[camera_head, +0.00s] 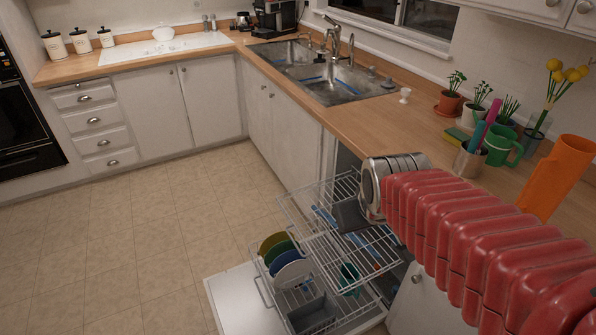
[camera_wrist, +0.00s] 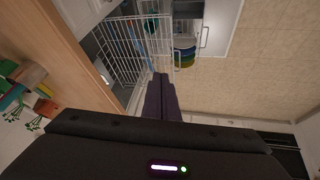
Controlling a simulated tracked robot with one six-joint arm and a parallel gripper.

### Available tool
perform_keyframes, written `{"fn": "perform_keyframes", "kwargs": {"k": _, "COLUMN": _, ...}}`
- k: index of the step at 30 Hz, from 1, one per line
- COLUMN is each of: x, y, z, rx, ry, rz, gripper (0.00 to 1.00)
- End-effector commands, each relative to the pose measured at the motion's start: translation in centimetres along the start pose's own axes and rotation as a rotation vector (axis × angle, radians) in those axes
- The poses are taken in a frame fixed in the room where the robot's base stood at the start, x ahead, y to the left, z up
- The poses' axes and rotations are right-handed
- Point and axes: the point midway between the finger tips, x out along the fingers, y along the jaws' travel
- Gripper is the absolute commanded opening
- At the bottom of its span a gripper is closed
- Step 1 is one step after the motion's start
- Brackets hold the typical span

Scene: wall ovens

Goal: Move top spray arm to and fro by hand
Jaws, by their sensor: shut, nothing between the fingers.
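The dishwasher stands open with its white door (camera_head: 236,302) down. Its upper wire rack (camera_head: 300,207) is pulled out over the lower rack (camera_head: 268,292); a wire rack also shows in the wrist view (camera_wrist: 118,52). I cannot clearly make out the top spray arm; the racks and my arm cover much of that area. In the wrist view my gripper (camera_wrist: 160,76) is shut and empty, its dark fingers pointing toward the rack. I cannot tell whether the fingertips touch the wires.
Coloured plates (camera_head: 283,258), a grey basket (camera_head: 312,316) and a green cup (camera_head: 349,278) are in the lower rack. The tiled floor (camera_head: 150,245) at left is clear.

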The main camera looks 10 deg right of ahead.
Motion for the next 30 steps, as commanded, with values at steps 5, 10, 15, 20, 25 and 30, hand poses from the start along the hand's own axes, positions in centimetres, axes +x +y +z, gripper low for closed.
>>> {"fn": "perform_keyframes", "kwargs": {"k": 5, "x": -3.4, "y": -2.1, "z": 2.1, "rx": 0.035, "ry": 0.010, "rz": -0.032, "gripper": 0.00}}
{"fn": "perform_keyframes", "kwargs": {"k": 10, "x": -6.0, "y": -3.8, "z": 4.4, "rx": 0.065, "ry": 0.012, "rz": -0.065, "gripper": 0.00}}
{"fn": "perform_keyframes", "kwargs": {"k": 15, "x": -7.5, "y": -4.9, "z": 6.1, "rx": 0.085, "ry": 0.010, "rz": -0.088, "gripper": 0.00}}
{"fn": "perform_keyframes", "kwargs": {"k": 20, "x": -7.9, "y": -5.2, "z": 6.7, "rx": 0.093, "ry": 0.007, "rz": -0.096, "gripper": 0.00}}
{"fn": "perform_keyframes", "kwargs": {"k": 25, "x": -7.9, "y": -5.2, "z": 6.7, "rx": 0.093, "ry": 0.006, "rz": -0.096, "gripper": 0.00}}
{"fn": "perform_keyframes", "kwargs": {"k": 30, "x": -7.9, "y": -5.2, "z": 6.6, "rx": 0.093, "ry": 0.006, "rz": -0.096, "gripper": 0.09}}
